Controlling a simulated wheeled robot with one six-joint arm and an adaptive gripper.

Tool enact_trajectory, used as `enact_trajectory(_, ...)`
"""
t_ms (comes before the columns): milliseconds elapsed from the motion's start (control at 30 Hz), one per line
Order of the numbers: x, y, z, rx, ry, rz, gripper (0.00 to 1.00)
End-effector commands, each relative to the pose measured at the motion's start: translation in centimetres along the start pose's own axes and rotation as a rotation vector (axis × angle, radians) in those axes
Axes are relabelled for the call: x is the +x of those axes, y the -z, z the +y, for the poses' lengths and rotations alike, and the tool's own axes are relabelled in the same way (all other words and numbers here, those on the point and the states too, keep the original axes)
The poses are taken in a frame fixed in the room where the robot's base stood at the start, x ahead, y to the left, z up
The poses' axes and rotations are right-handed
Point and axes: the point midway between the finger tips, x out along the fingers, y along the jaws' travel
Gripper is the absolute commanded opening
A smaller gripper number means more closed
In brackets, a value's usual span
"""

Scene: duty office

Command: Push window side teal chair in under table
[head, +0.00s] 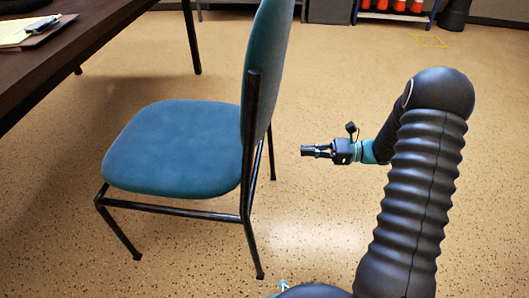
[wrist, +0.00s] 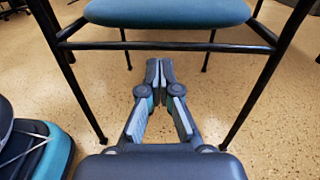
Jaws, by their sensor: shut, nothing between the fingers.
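A teal chair (head: 178,148) with black metal legs stands upright in the head view. Its seat points left toward a dark table (head: 62,50), and its tall backrest (head: 262,70) is on the right. The seat's front edge is apart from the table. My gripper (head: 304,151) is to the right of the backrest, pointing left, with a gap between. In the wrist view my gripper (wrist: 159,68) is shut and empty, below the teal seat (wrist: 165,13) and the black crossbar (wrist: 165,46) in the picture. The backrest is out of the wrist view.
A clipboard with paper (head: 35,32) lies on the table. A shelf with orange items (head: 395,12) and a grey bin (head: 330,10) stand at the back wall. A yellow floor marking (head: 429,41) is at the back right. Speckled floor around the chair is clear.

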Motion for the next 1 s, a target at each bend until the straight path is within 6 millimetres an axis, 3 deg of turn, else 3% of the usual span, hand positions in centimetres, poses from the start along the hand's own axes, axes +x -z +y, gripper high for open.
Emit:
enact_trajectory(133, -0.3, 1.1, -0.6, 0.026, 0.025, -0.033, 0.0)
enact_trajectory(267, 0.7, 1.1, -0.7, 0.029, 0.025, -0.036, 0.0)
enact_trajectory(800, 10.2, 0.8, -0.8, 0.026, 0.023, -0.035, 0.0)
enact_trajectory(1000, 12.6, 0.7, -1.0, 0.027, 0.025, -0.034, 0.0)
